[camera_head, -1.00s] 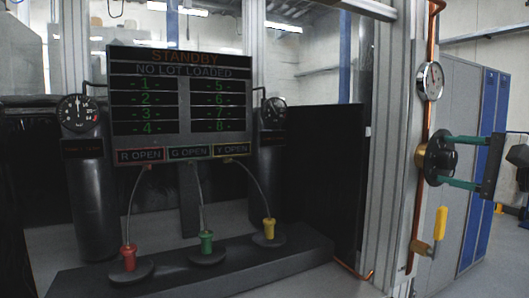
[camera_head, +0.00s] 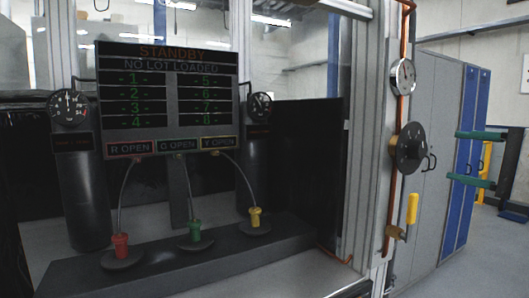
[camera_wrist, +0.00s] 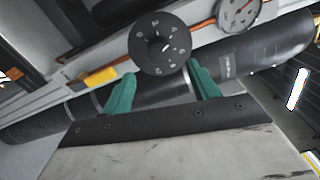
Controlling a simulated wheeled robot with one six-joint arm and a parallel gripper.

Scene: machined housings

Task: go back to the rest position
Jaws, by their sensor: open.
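My gripper (camera_head: 464,157) is at the right in the head view, its two green fingers apart and pointing left toward a black round dial (camera_head: 411,148) on the frame post. A gap lies between the fingertips and the dial. In the wrist view my gripper (camera_wrist: 160,85) has its fingers spread, with nothing between them that it holds.
A pressure gauge (camera_head: 403,76) and a yellow-handled valve (camera_head: 412,209) sit on the copper pipe by the dial. A display panel (camera_head: 168,99) reads STANDBY. Red (camera_head: 121,246), green (camera_head: 195,231) and yellow (camera_head: 255,218) connectors stand on a dark base. Lockers (camera_head: 440,150) stand behind.

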